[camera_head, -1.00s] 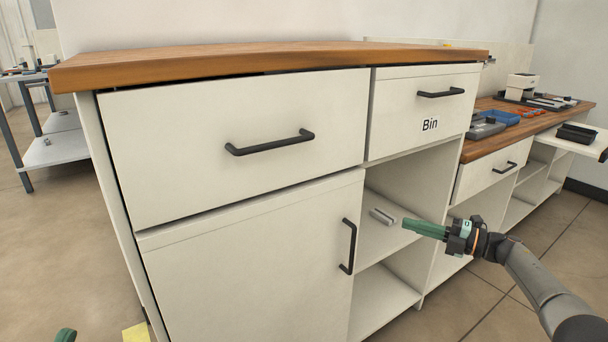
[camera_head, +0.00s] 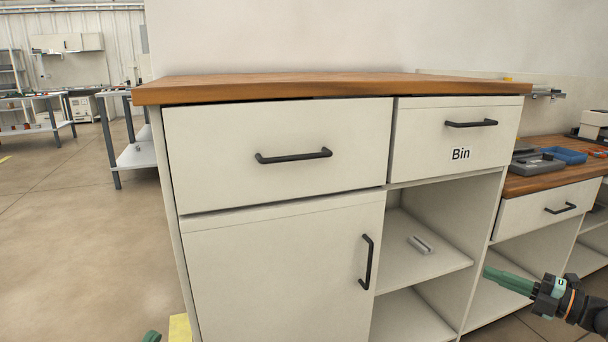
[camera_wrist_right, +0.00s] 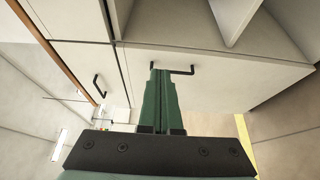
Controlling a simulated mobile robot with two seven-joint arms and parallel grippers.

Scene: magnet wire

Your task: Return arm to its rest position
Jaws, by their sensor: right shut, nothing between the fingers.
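My right gripper (camera_head: 487,272) has green fingers and comes in from the lower right in the head view, in front of the open shelves. Its fingers are shut with nothing between them. In the right wrist view the gripper (camera_wrist_right: 161,72) points toward the cabinet front and its fingers lie together. Only a small green tip of my left gripper (camera_head: 152,336) shows at the bottom edge of the head view, so its jaws cannot be judged.
A small grey metal piece (camera_head: 420,245) lies on the open shelf. A lower bench (camera_head: 555,178) is at right. Open floor (camera_head: 70,240) lies at left.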

